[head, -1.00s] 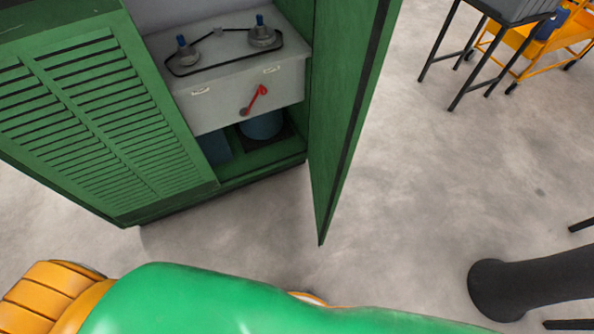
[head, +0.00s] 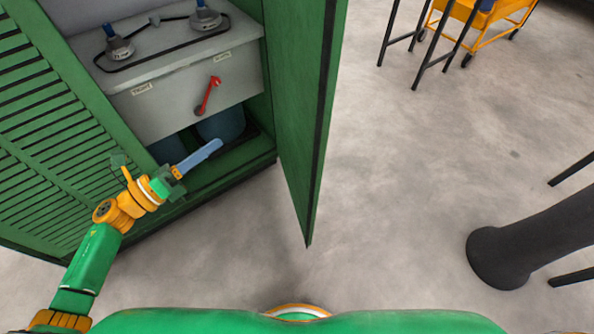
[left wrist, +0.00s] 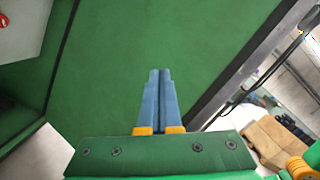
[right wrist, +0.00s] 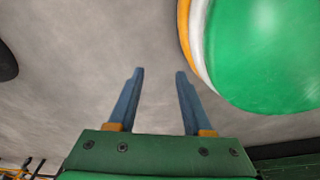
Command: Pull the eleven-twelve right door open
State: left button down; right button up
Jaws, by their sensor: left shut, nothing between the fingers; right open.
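The green cabinet's right door (head: 298,110) stands swung out from the cabinet, its inner face and dark edge showing in the head view. My left gripper (head: 217,145) is shut and empty, in front of the cabinet opening and left of the door, fingers pointing toward the door's inner side. In the left wrist view the shut blue fingers (left wrist: 160,73) point at a broad green panel (left wrist: 140,45), which looks like this door; whether they touch it I cannot tell. My right gripper (right wrist: 158,70) is open and empty over the floor, and is not in the head view.
Inside the cabinet is a grey box (head: 185,90) with a red handle (head: 208,94) and blue cans (head: 222,124) beneath. The louvred left door (head: 50,150) is on the left. A black cylinder (head: 510,250) lies at right.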

aim_at(313, 150)
pick_arm(q)
jog(key=s+d+r+m+g+h, duration=0.25)
jog(key=s+d+m+g, duration=0.45)
jog(key=m, duration=0.6)
jog(key=shift+g, duration=0.4)
jog(key=p+x, duration=0.1)
jog(key=x, duration=0.4)
jog(key=w+p+x, duration=0.1)
jog(key=x, duration=0.5)
jog(key=shift+w+a+f, duration=0.1)
jog(key=shift+w+f, duration=0.1)
jog(key=shift+w, duration=0.05)
pick_arm(e)
jog(key=shift+s+a+f, duration=0.2)
jog(key=shift+s, duration=0.1)
jog(key=shift+d, duration=0.1)
